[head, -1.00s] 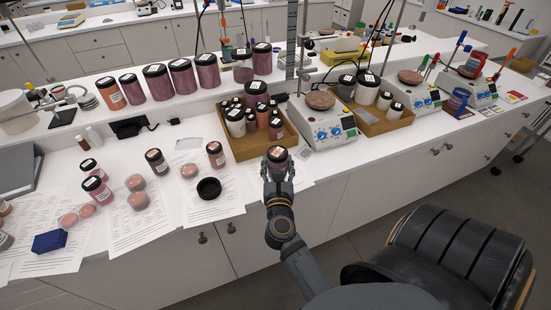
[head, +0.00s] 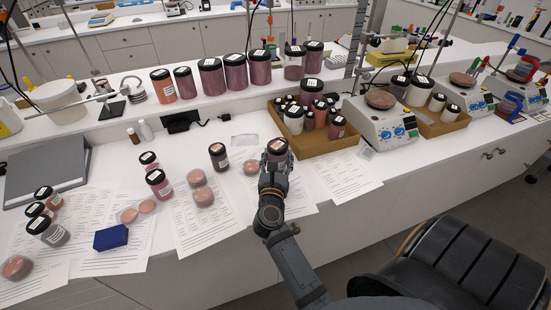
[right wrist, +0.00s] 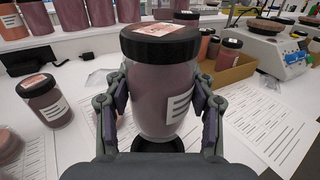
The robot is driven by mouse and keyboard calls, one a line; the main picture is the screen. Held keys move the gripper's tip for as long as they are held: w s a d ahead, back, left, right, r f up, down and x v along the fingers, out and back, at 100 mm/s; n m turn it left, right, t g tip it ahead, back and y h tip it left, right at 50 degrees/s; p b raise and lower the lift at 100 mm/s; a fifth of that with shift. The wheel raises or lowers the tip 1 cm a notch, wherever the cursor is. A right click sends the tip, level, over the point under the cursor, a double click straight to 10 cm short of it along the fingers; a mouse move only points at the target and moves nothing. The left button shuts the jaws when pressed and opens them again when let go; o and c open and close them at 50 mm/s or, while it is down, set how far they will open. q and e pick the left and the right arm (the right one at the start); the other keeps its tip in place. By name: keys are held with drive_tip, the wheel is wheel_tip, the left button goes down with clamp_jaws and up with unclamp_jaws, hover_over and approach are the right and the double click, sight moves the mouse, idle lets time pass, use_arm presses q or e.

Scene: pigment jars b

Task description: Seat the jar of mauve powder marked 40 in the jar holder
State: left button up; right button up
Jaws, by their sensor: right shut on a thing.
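The jar of mauve powder (right wrist: 160,90) has a black lid with a pinkish label on top and a striped white label on its side. It is upright between the fingers of my right gripper (right wrist: 160,108), which is shut on it. The jar's mark cannot be read. In the head view the jar (head: 277,150) shows at the tip of my right gripper (head: 272,166). A black round rim, the jar holder (right wrist: 158,146), shows below the jar's base in the right wrist view; whether they touch cannot be told. My gripper hides the holder in the head view. My left gripper is not in view.
A dark-lidded jar (head: 219,157) stands to the left, also in the right wrist view (right wrist: 45,103). Pink powder dishes (head: 204,197) lie on paper sheets. A cardboard tray of jars (head: 318,143) and a hotplate stirrer (head: 382,125) are behind to the right.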

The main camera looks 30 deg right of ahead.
wheel_tip(320, 180, down, 3)
drive_tip(key=b, duration=0.2)
drive_tip(key=shift+a+r+b, duration=0.1)
drive_tip(key=shift+r+b, duration=0.1)
drive_tip(key=shift+b, duration=0.15)
wheel_tip(320, 180, down, 3)
drive_tip(key=shift+r+b, duration=0.15)
drive_tip(key=shift+b, duration=1.05)
drive_tip(key=shift+f, duration=0.25)
use_arm(q)
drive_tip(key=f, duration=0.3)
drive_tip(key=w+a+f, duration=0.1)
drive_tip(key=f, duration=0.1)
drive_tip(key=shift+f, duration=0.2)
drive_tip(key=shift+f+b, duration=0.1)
drive_tip(key=shift+b, duration=0.2)
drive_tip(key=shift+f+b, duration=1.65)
drive_tip(key=shift+b, duration=0.05)
use_arm(e)
drive_tip(key=shift+f, duration=1.8)
